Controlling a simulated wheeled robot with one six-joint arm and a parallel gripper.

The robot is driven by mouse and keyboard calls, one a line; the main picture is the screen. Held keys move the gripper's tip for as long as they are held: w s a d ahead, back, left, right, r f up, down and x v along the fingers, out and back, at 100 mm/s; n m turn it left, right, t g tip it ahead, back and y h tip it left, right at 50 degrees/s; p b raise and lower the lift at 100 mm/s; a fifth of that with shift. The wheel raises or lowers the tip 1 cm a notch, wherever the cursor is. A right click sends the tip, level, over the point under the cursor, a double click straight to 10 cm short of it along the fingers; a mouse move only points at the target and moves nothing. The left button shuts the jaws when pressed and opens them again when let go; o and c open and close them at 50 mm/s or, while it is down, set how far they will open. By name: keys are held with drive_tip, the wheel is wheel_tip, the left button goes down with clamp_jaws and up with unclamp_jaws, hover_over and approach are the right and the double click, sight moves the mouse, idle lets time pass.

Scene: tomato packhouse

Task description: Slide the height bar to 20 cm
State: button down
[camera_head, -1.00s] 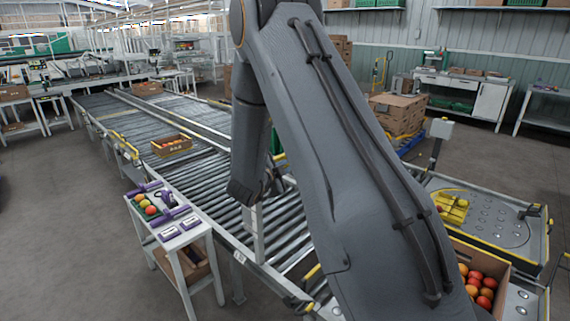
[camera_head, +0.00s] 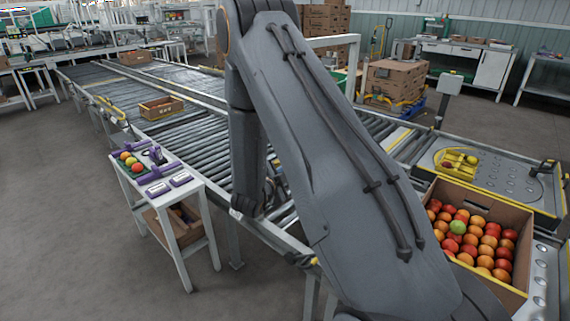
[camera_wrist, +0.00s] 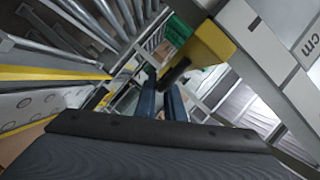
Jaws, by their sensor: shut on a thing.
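In the wrist view a yellow slider block (camera_wrist: 207,48) with a dark handle (camera_wrist: 177,70) sits beside a white post (camera_wrist: 272,60). A white scale plate marked "cm" (camera_wrist: 308,45) is at the right edge; its numbers and the bar's height cannot be read. My gripper (camera_wrist: 162,92) has its two blue fingers at the dark handle, shut on it. In the head view a white frame (camera_head: 333,41) stands over the roller conveyor, partly behind my arm. My gripper is hidden there.
A roller conveyor (camera_head: 180,124) runs beneath my arm. A box of tomatoes (camera_head: 505,287) is at the right, near a plate with a yellow item (camera_head: 459,164). A small white side table (camera_head: 196,184) holds purple tools and fruit. Open floor lies at the left.

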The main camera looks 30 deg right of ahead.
drive_tip(key=shift+s+f+b, duration=0.1)
drive_tip(key=shift+f+b, duration=0.45)
drive_tip(key=shift+f, duration=0.85)
drive_tip(key=c, duration=1.8)
unclamp_jaws()
drive_tip(key=shift+c, duration=0.2)
drive_tip(key=v, duration=0.7)
drive_tip(key=shift+s+a, duration=0.2)
drive_tip(key=shift+a, duration=0.15)
